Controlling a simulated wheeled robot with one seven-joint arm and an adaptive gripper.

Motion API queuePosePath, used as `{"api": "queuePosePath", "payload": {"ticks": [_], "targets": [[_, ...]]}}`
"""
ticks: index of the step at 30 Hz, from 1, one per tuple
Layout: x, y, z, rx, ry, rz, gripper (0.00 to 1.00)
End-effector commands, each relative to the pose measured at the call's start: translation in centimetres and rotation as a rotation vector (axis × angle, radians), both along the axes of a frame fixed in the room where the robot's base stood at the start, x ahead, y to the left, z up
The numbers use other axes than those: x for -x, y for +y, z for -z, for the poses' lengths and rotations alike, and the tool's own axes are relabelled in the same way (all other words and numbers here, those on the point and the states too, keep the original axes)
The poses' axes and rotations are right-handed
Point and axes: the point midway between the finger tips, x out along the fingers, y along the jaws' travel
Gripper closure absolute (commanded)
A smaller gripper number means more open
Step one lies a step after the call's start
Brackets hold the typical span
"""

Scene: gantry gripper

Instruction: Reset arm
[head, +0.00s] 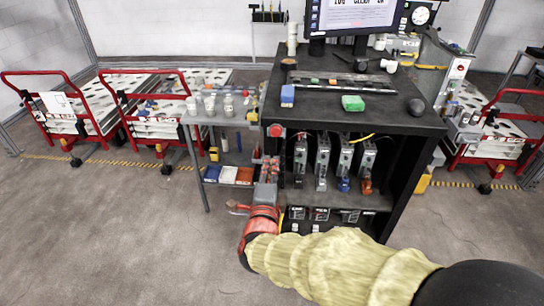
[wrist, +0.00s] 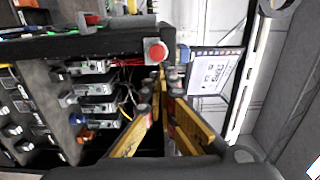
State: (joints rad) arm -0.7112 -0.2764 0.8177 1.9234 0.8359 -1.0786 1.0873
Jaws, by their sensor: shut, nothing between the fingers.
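My arm reaches in from the lower right of the head view in a pale yellow sleeve. My gripper (head: 268,168) is in front of the left corner of the black workbench (head: 400,118). In the wrist view my gripper (wrist: 158,88) shows two yellow fingers that come together at the tips. It is shut and empty. The red button (wrist: 155,52) on the bench corner appears just beyond the fingertips; the red button also shows in the head view (head: 275,131).
Several grey devices (head: 321,155) stand on the shelf under the bench top. A small side table (head: 222,117) with cups adjoins the left. Red carts (head: 67,105) stand farther left. The foreground floor is clear.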

Motion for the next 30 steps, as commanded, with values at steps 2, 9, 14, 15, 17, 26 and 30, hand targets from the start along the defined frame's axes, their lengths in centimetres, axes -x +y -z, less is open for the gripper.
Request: {"api": "queuePosePath", "payload": {"ticks": [2,9,14,15,17,26,30], "targets": [[0.1,0.0,0.0,0.000,0.000,0.000,1.00],[0.1,0.0,0.1,0.000,0.000,0.000,1.00],[0.1,0.0,0.1,0.002,0.000,0.000,1.00],[0.1,0.0,0.0,0.009,0.000,0.000,1.00],[0.1,0.1,0.3,0.036,0.009,-0.005,1.00],[4.0,6.4,10.1,0.437,0.322,-0.360,1.00],[8.5,8.1,12.6,0.661,0.435,-0.607,1.00]]}}
